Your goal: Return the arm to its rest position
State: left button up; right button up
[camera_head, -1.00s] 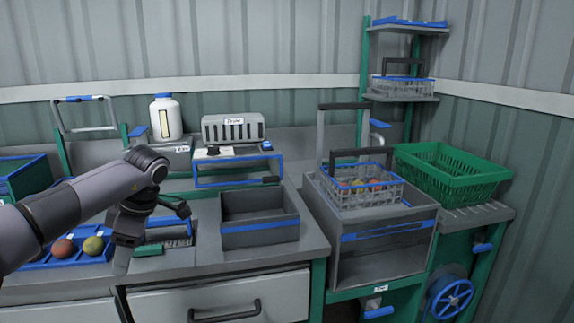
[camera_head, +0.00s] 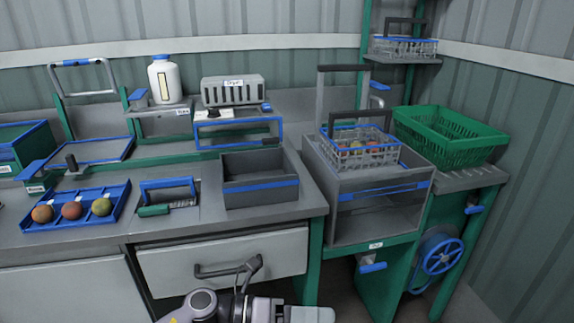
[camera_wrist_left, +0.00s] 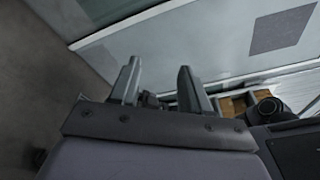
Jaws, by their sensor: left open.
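My left arm (camera_head: 205,305) is folded low at the bottom edge of the head view, in front of the drawer and below the counter top. My left gripper (camera_wrist_left: 160,88) shows in the left wrist view with its two fingers apart and nothing between them. In the head view its fingers are hard to make out against the drawer handle. My right gripper is not in view.
A wire basket (camera_head: 362,162) and a green crate (camera_head: 455,147) stand to the right. The drawer front (camera_head: 170,268) is close to my arm.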

pick_arm(q)
jog(key=a+f+n+t+y+p, duration=0.1)
jog(key=a+n+t+y, duration=0.2)
jog(key=a+n+t, duration=0.7)
jog(key=a+f+n+t+y, duration=0.1)
jog(key=f+n+t+y, duration=0.3)
jog(key=n, duration=1.1)
jog(key=s+a+f+n+g+y+p, duration=0.1)
jog(key=s+a+f+n+g+y, duration=0.3)
jog(key=s+a+f+n+y, duration=0.4)
jog(key=s+a+f+n, duration=0.2)
jog(key=s+a+n, duration=0.3)
jog(key=a+n, duration=0.1)
jog(key=shift+s+f+n, duration=0.25)
jog(key=shift+s+n, duration=0.05)
jog(key=shift+s, duration=0.05)
